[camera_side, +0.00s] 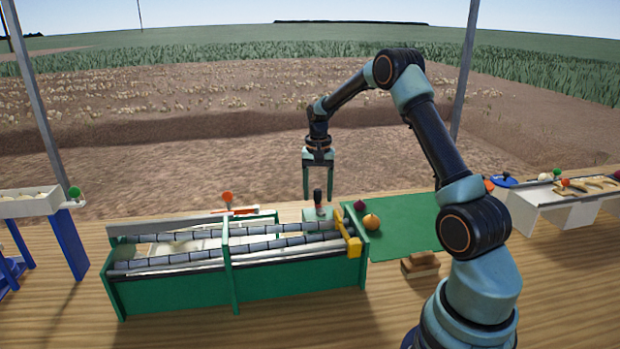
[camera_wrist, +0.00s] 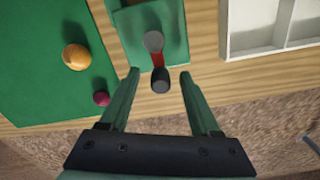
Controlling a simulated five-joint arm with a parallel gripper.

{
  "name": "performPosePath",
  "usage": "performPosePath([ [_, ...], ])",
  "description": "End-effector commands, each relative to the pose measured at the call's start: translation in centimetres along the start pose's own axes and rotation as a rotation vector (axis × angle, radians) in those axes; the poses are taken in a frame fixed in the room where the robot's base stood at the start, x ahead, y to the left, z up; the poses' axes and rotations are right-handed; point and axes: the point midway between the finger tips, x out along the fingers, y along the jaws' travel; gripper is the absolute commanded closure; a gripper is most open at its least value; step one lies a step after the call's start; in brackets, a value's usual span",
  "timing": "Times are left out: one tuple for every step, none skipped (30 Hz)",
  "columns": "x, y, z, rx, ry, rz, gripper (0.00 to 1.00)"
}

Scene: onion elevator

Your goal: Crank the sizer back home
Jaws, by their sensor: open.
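The sizer (camera_side: 180,287) is a green-sided frame with two rows of dark rollers, standing on the wooden table left of my arm. A crank with a grey hub (camera_wrist: 153,41), a red arm and a black knob (camera_wrist: 160,80) sits on a green block at its back right. My gripper (camera_side: 319,194) points straight down there, open and empty. Its fingertips stand either side of the knob, which also shows between them in the wrist view. I cannot tell whether the fingers are level with the knob or just above it, and no contact shows.
A yellow piece (camera_side: 348,238) caps the sizer's right end. An orange ball-topped lever (camera_side: 227,197) stands behind it. Brown blocks (camera_side: 420,266) lie in front.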

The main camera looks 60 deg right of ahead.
Motion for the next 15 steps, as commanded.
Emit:
performPosePath([
  [-0.4, 0.0, -0.1, 0.000, 0.003, -0.002, 0.37],
  [-0.6, 0.0, -0.1, 0.000, 0.003, -0.002, 0.37],
  [-0.9, 0.0, -0.1, 0.000, 0.003, -0.002, 0.37],
  [-1.2, 0.0, -0.1, 0.000, 0.003, -0.002, 0.37],
  [-1.4, 0.0, -0.1, 0.000, 0.003, -0.002, 0.37],
  [-1.6, 0.0, -0.1, 0.000, 0.003, -0.002, 0.37],
  [-1.9, 0.0, -0.1, 0.000, 0.003, -0.002, 0.37],
  [-2.1, 0.0, -0.1, 0.000, 0.002, -0.001, 0.37],
  [-2.4, 0.0, 0.0, 0.000, 0.002, -0.001, 0.37],
  [-2.6, 0.0, -0.1, 0.000, 0.002, -0.001, 0.37],
  [-2.8, 0.0, -0.1, 0.000, 0.003, -0.002, 0.37],
  [-3.1, 0.0, -0.1, 0.000, 0.003, -0.002, 0.37],
  [-3.3, 0.0, -0.1, 0.000, 0.002, -0.001, 0.37],
  [-3.5, 0.0, 0.0, 0.000, 0.002, -0.001, 0.37],
  [-3.8, 0.0, 0.0, 0.000, 0.002, -0.001, 0.37],
])
